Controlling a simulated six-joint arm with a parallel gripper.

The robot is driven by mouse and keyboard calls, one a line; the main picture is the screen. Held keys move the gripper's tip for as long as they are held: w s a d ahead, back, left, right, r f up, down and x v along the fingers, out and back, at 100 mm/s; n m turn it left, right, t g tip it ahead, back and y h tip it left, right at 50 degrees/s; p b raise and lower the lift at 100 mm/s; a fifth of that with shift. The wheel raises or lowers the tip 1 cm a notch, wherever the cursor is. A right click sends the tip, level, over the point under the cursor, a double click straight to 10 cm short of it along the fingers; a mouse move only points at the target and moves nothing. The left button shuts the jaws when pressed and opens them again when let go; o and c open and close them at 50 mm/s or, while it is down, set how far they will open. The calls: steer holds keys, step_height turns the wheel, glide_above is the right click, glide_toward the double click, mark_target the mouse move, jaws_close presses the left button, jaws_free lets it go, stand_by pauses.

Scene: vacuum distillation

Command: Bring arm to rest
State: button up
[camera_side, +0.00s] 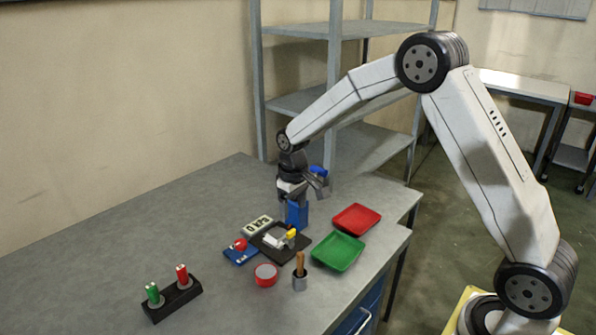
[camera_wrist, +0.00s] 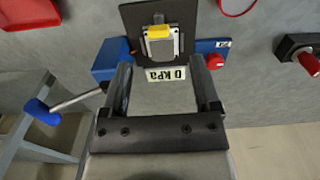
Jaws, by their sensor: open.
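My gripper (camera_side: 291,190) hangs over the bench near the back of the apparatus, its fingers apart. In the wrist view my gripper (camera_wrist: 160,70) is open, with nothing held between its fingers. The display reading "0 kPa" (camera_wrist: 167,74) shows between the fingers from above; it also lies on the bench in the side view (camera_side: 257,225). A blue upright block (camera_side: 297,214) stands just below my gripper, partly hidden by it. A lever with a blue handle (camera_side: 318,171) is beside my gripper; the wrist view shows its handle (camera_wrist: 40,112) at left.
A black plate (camera_side: 268,249) carries a pale piece with a yellow part. A blue base (camera_side: 238,256) has a red knob. The bench's left side is clear.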

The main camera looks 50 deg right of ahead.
steer(key=s+a+t, duration=0.1)
steer(key=s+a, duration=0.1)
steer(key=s, duration=0.8)
steer(key=s+a+r+t, duration=0.1)
steer(key=s+a, duration=0.1)
steer(key=s, duration=0.8)
steer(key=shift+s+a+r, duration=0.15)
steer(key=shift+s+a, duration=0.15)
steer(key=shift+a, duration=0.05)
